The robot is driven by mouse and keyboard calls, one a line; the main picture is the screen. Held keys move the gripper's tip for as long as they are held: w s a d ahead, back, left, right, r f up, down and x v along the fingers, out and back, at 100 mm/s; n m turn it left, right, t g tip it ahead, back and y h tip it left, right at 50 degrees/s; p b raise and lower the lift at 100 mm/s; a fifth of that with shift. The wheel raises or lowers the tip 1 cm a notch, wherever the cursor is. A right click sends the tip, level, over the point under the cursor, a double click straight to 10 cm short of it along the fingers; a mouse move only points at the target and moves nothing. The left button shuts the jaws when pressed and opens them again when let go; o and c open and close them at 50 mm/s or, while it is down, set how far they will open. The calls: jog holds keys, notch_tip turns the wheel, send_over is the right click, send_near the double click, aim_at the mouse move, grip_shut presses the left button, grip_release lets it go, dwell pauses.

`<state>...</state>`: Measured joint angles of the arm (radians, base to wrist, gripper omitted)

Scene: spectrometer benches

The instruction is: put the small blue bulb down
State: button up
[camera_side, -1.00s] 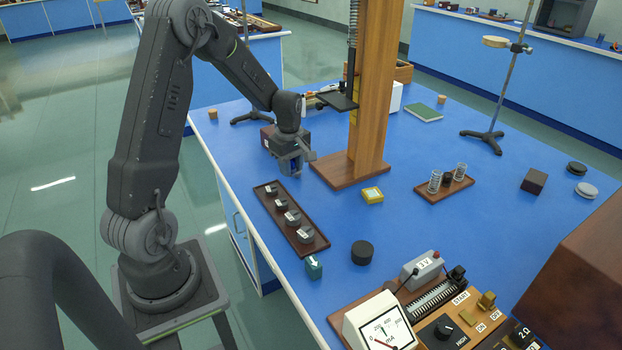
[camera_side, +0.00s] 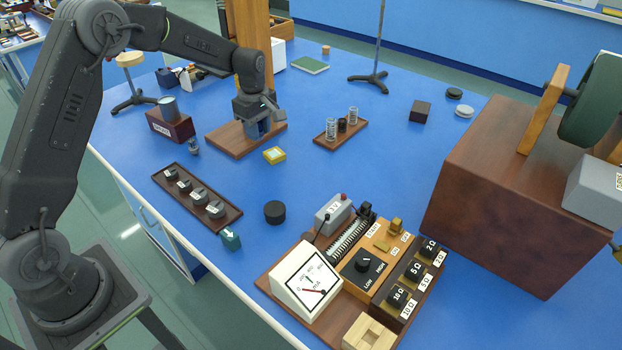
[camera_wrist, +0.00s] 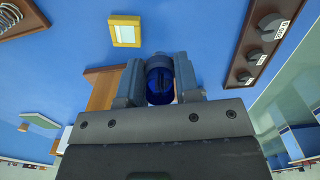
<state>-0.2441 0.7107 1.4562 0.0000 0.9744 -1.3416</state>
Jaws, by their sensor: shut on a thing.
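The small blue bulb (camera_wrist: 160,83) shows in the wrist view as dark blue, shiny and rounded. My gripper (camera_wrist: 160,84) is shut on it, with one finger on each side. In the side view my gripper (camera_side: 264,128) points down above the wooden base (camera_side: 228,140) of the tall stand, close to its post. The bulb cannot be made out there, and the gap beneath it cannot be judged. A small bluish-grey object (camera_side: 194,147) stands on the bench beside a dark box (camera_side: 163,127).
A yellow-framed square (camera_side: 274,155) lies just in front of the wooden base. A tray of weights (camera_side: 190,187), a black cylinder (camera_side: 275,212) and a spring rack (camera_side: 331,137) stand around. Blue bench top is clear between them. The meter board (camera_side: 305,280) fills the front.

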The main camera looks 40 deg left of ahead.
send_over(312, 179)
notch_tip(312, 179, down, 7)
jog(key=shift+f, duration=2)
jog(key=shift+f, duration=0.2)
jog(key=o, duration=0.9)
